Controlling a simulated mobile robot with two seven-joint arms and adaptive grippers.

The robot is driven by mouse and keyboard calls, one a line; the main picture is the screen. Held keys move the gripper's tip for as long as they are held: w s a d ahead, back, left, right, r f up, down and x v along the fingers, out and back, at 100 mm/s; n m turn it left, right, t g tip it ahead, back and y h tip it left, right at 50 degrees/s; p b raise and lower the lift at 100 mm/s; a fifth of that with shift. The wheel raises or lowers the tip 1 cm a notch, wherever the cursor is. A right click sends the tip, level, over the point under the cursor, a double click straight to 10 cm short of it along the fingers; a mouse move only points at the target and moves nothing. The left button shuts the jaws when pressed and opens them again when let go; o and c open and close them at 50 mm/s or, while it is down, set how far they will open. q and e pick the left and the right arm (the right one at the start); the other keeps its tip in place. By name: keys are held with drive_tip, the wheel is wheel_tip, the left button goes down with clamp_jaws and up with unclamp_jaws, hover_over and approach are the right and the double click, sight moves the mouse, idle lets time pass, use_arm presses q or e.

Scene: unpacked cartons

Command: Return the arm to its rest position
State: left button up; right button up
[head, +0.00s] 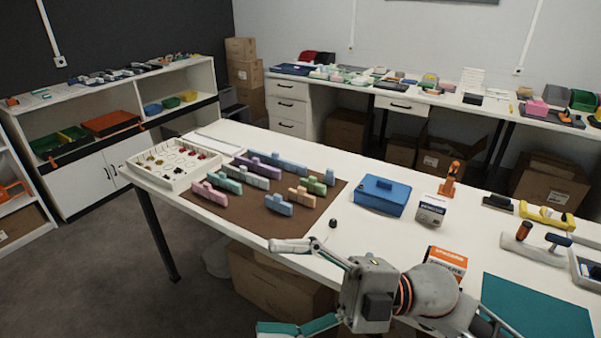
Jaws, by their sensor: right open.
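My right gripper (285,288) shows at the bottom centre, its arm coming in from the lower right. Its two fingers are spread wide and nothing is between them. The upper finger overlaps the front edge of the white table (225,232) in the picture. The other finger, with a teal pad, shows below, over the floor area. Whether the gripper touches the table cannot be told. My left gripper is not in view.
A brown mat (235,217) with several coloured blocks lies on the table beside a white sorting tray (165,177). A blue box (383,196), an orange-and-white carton (446,262) and a teal mat (535,308) are further right. Cartons (275,275) stand beneath the table.

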drive_tip(key=w+d+f+m+t+h, duration=0.8)
drive_tip(key=w+d+f+m+t, duration=0.4)
drive_tip(key=m+t, duration=0.75)
drive_tip(key=s+d+f+m+g+h, duration=0.2)
drive_tip(key=s+d+f+h, duration=0.1)
drive_tip(key=f, duration=0.6)
drive_tip(key=s+d+f+m+g+h, duration=0.2)
drive_tip(key=s+f, duration=0.4)
drive_tip(key=f, duration=0.4)
drive_tip(key=s+d+f+m+g+h, duration=0.2)
drive_tip(key=s+d+f+m+h, duration=0.1)
drive_tip(key=f, duration=0.7)
drive_tip(key=s+d+h, duration=0.1)
drive_tip(key=d+h, duration=0.1)
drive_tip(key=d, duration=0.1)
drive_tip(key=shift+s+d+f+m, duration=0.15)
drive_tip(key=shift+s+f+m, duration=0.1)
drive_tip(key=shift+m, duration=0.1)
drive_tip(key=shift+w, duration=0.1)
